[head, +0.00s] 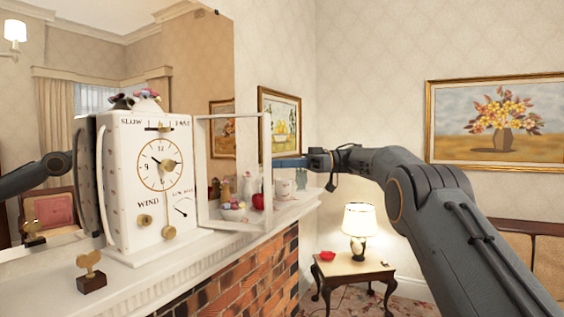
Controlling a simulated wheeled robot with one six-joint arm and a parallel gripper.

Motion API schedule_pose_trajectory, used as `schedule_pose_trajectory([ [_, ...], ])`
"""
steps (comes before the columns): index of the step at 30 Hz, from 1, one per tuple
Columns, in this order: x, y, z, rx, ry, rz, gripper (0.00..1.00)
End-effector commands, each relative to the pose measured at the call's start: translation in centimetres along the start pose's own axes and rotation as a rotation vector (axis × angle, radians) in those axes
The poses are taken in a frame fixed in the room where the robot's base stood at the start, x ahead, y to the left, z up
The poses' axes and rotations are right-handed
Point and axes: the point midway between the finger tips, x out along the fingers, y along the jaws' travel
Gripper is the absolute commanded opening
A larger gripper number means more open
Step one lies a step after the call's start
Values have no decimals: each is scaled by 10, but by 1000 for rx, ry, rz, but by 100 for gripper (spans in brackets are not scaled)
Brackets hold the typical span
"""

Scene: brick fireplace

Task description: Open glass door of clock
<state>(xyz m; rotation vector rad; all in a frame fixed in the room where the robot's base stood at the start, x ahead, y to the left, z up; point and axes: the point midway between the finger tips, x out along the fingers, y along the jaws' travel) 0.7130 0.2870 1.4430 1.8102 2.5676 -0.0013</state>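The white clock (118,195) stands on the mantel at the left, with a round dial (152,178), small brass knobs and the words SLOW, FAST and WIND on its front. Its glass door (268,195), a white frame with a clear pane, is swung out to the right of the clock, and the dial is uncovered. My gripper (288,163) is at the door's outer right edge, with its blue fingers pointing left. Its tip is touching or very close to the frame; I cannot tell which. I cannot see whether the fingers are apart.
A brass key on a dark block (91,272) stands on the white mantel (190,262) in front of the clock. A red apple (258,201) and small ornaments sit behind the door. A mirror (205,50) backs the mantel. A lamp (359,222) stands on a low table (352,268).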

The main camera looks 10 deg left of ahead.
Motion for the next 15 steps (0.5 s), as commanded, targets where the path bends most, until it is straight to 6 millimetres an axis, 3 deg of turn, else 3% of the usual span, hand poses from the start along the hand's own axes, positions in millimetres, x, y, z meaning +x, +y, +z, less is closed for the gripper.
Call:
schedule_pose_trajectory([
  [2,1,-1,-6,-9,5,0,0],
  [6,3,-1,-6,-9,4,-1,26],
  [15,6,-2,-6,-10,0,1,26],
])
